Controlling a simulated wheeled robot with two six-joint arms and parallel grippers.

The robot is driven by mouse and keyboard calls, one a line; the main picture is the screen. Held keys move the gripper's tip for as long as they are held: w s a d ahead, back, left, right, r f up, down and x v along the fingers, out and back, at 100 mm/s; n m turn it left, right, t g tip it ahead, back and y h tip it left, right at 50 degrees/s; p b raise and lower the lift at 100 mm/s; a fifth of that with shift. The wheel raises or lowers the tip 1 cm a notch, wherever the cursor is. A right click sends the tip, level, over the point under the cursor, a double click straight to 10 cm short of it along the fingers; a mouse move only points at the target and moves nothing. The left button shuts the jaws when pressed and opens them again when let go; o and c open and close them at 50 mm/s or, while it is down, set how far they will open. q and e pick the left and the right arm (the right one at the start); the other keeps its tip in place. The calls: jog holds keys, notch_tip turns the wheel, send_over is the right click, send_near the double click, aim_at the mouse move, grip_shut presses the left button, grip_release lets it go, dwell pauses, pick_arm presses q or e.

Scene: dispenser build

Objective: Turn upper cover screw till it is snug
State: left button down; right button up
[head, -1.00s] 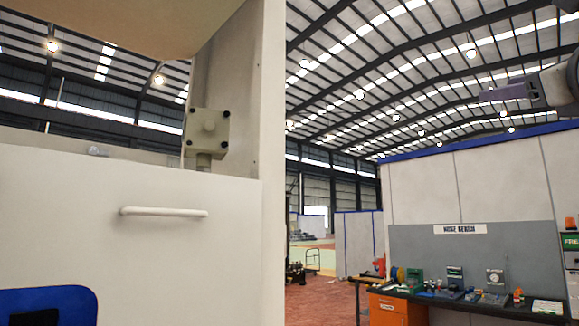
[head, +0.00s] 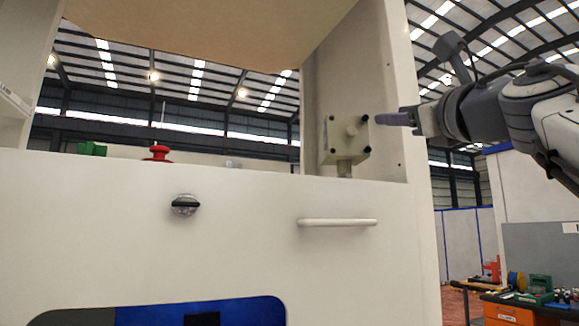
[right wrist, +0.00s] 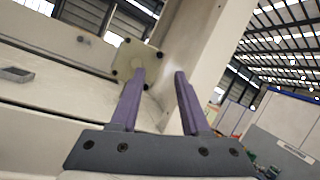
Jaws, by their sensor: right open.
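A pale grey-green cover box (head: 341,142) is mounted on the white cabinet, beside its right upright. It has dark screws at its corners and a round knob (head: 351,130) on its face. The upper right screw (head: 366,118) is the one closest to my right gripper (head: 385,119), whose purple fingers come in from the right. In the right wrist view, the box (right wrist: 128,58) lies beyond the fingers (right wrist: 160,74), which are apart with nothing between them. The left finger's tip overlaps the box face in that view; contact cannot be told. My left gripper is not in view.
A white bar handle (head: 338,222) and a dark-slotted latch (head: 185,204) are on the cabinet front. A red button (head: 157,153) and a green part (head: 92,149) stand behind its top edge. A workbench (head: 525,299) with parts is at the far right.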

aim_at(365, 116)
jog(key=p+x, duration=0.5)
jog(key=x, duration=0.3)
jog(key=shift+r, duration=0.1)
jog(key=shift+p+x, duration=0.5)
jog(key=shift+x, duration=0.25)
jog(key=shift+c, duration=0.3)
grip_shut()
